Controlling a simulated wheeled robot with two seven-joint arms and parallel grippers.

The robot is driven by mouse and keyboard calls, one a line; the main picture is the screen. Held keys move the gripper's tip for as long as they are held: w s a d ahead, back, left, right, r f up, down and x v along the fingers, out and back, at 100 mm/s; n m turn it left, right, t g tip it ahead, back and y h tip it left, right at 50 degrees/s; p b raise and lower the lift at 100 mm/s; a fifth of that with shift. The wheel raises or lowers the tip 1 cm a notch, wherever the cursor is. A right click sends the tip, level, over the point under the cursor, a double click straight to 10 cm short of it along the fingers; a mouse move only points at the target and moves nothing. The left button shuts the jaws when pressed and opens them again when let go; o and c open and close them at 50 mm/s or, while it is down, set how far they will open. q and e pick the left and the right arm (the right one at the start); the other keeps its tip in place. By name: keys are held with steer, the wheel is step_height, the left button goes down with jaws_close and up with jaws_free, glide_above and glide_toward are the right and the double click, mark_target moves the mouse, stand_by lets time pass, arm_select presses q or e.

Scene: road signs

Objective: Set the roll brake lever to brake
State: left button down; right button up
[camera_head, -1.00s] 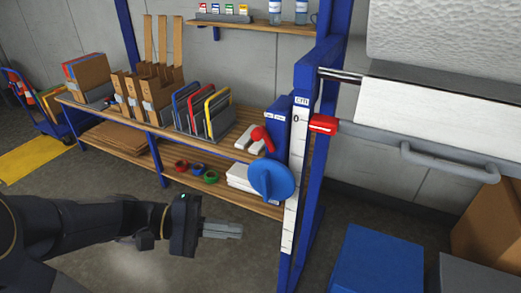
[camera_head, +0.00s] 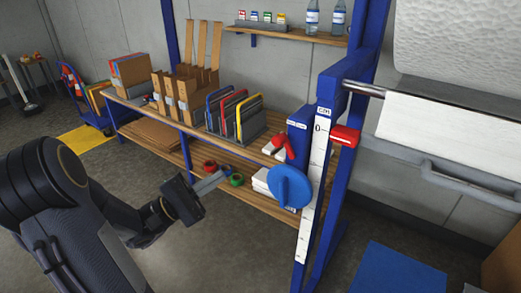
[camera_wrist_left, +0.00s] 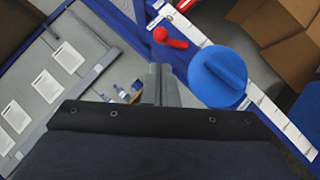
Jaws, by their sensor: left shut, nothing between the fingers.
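The red lever (camera_head: 289,147) sits on the blue box (camera_head: 298,131) on the blue post, above a round blue knob (camera_head: 290,187). Its arm slants, with one end toward the upper left. My left gripper (camera_head: 223,177) is shut and empty, left of the knob and lower than the lever, apart from both. In the left wrist view the gripper fingers (camera_wrist_left: 161,84) point up the picture, the red lever (camera_wrist_left: 171,39) is just beyond their tips, and the blue knob (camera_wrist_left: 218,77) is to their right. My right gripper is out of view.
A white measuring scale (camera_head: 313,185) runs down the post. A red handle (camera_head: 345,136) is on the rail at right, by the white roll (camera_head: 430,128). Shelves with folders (camera_head: 240,115) and tape rolls (camera_head: 237,180) stand behind my gripper. Open floor lies below it.

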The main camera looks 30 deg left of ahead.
mark_target(274, 144)
arm_select(q)
steer(key=p+x, duration=0.3)
steer(key=x, duration=0.9)
steer(key=shift+d+r+m+g, duration=0.4)
steer(key=shift+m+g, duration=0.2)
steer(key=shift+m, duration=0.3)
steer(key=shift+r, duration=0.1)
steer(key=m+g, duration=0.1)
steer(key=m, duration=0.1)
steer(key=shift+d+r+m+g+b, duration=0.3)
steer(key=shift+d+r+g+b, duration=0.05)
steer(key=shift+g, duration=0.05)
steer(key=d+m+g+y+b, duration=0.1)
steer(key=m, duration=0.1)
steer(key=d+r+m+g+b, duration=0.1)
steer(key=m, duration=0.1)
steer(key=shift+r+g+y, duration=0.1)
steer(key=shift+g+y, duration=0.3)
